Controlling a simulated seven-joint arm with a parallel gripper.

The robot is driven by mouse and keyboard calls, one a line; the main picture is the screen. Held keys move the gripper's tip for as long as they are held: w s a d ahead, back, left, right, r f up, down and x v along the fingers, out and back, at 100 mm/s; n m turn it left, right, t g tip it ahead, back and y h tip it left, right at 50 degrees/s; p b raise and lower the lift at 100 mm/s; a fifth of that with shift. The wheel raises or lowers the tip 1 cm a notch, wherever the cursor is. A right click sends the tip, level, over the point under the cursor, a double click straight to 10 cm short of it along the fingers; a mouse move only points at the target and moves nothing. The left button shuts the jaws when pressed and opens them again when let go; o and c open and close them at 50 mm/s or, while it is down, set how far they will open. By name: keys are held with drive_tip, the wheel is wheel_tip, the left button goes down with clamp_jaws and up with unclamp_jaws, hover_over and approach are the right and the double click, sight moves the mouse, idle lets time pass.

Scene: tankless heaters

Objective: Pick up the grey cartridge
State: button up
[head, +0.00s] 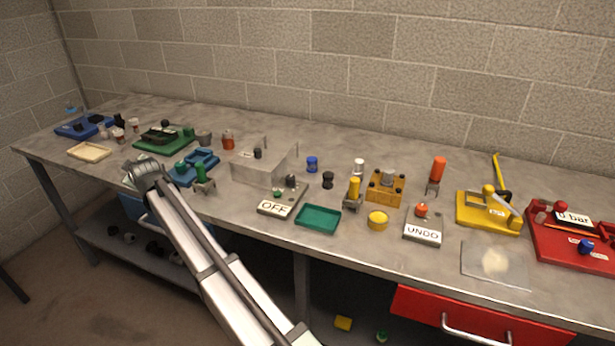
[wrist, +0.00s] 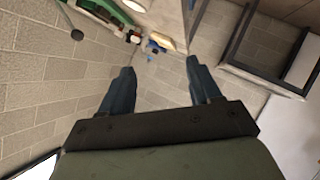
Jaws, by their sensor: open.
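Two things in the head view could be the grey cartridge, and I cannot tell which: a short pale grey cylinder (head: 359,166) upright on the bench, and a grey round piece (head: 388,177) in the top of an orange block (head: 385,192). Both stand right of centre. My gripper shows in the wrist view (wrist: 160,78), its two dark fingers apart with nothing between them. In the head view, my arm reaches to the bench's left front, well left of both pieces; its fingertips are not clear there. No grey cartridge can be made out in the wrist view.
Near the pale cylinder stand a blue cylinder (head: 312,164), a black one (head: 328,180) and a yellow piece in a stand (head: 354,188). A clear box (head: 262,163), an OFF panel (head: 282,199) and a green tray (head: 318,218) lie between my arm and the grey pieces.

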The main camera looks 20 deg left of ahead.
drive_tip(key=w+d+r+m+t+h, duration=0.1)
drive_tip(key=w+d+r+m+h, duration=0.15)
drive_tip(key=w+d, duration=1.2)
drive_tip(key=m+g+h, duration=0.3)
drive_tip(key=m+h, duration=0.3)
drive_tip(key=m, duration=0.3)
approach(390, 171)
drive_tip(key=shift+n, duration=0.25)
drive_tip(key=x, duration=0.5)
drive_tip(key=shift+w+d+f, duration=0.1)
drive_tip(key=shift+w+f, duration=0.1)
drive_tip(key=shift+f, duration=0.05)
drive_tip(key=shift+x, duration=2.75)
drive_tip(key=shift+s, duration=0.2)
